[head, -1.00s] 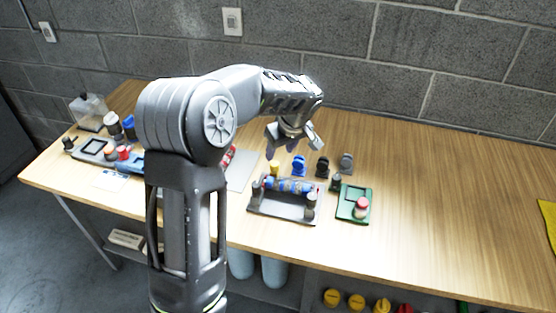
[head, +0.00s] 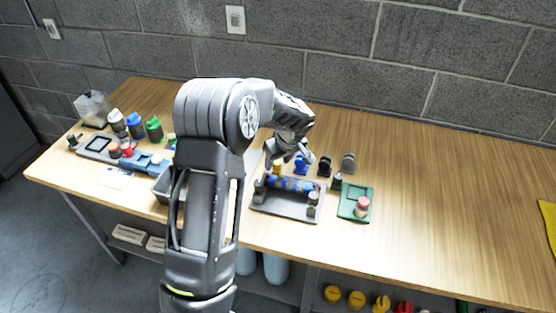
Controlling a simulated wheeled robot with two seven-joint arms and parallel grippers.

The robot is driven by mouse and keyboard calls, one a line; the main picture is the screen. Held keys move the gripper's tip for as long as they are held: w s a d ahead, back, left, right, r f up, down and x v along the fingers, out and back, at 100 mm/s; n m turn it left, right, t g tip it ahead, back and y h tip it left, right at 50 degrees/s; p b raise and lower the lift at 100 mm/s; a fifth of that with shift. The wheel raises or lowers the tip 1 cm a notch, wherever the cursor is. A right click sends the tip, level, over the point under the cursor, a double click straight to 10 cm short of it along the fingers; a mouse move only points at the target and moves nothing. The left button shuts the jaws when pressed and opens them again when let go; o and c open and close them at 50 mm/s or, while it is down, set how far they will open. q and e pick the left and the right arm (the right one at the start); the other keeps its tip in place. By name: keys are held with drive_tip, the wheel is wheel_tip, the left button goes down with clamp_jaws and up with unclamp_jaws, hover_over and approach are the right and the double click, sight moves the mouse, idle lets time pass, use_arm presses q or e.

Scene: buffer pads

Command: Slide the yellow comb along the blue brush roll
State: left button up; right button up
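The blue brush roll (head: 291,184) lies across a grey stand (head: 282,207) on the wooden table. The yellow comb (head: 277,168) stands upright just behind the left part of the roll, partly hidden by my gripper. My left gripper (head: 288,163) points down above and behind the roll, close to the yellow comb. Its fingers look spread apart, with nothing seen held between them. Whether a finger touches the comb cannot be told. My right gripper is not in view.
Blue (head: 301,164), black (head: 324,166) and grey (head: 348,162) pieces stand behind the roll. Bottles and a grey-blue tray (head: 96,143) are at left.

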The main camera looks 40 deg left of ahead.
use_arm(q)
clamp_jaws()
idle(0.3)
idle(1.0)
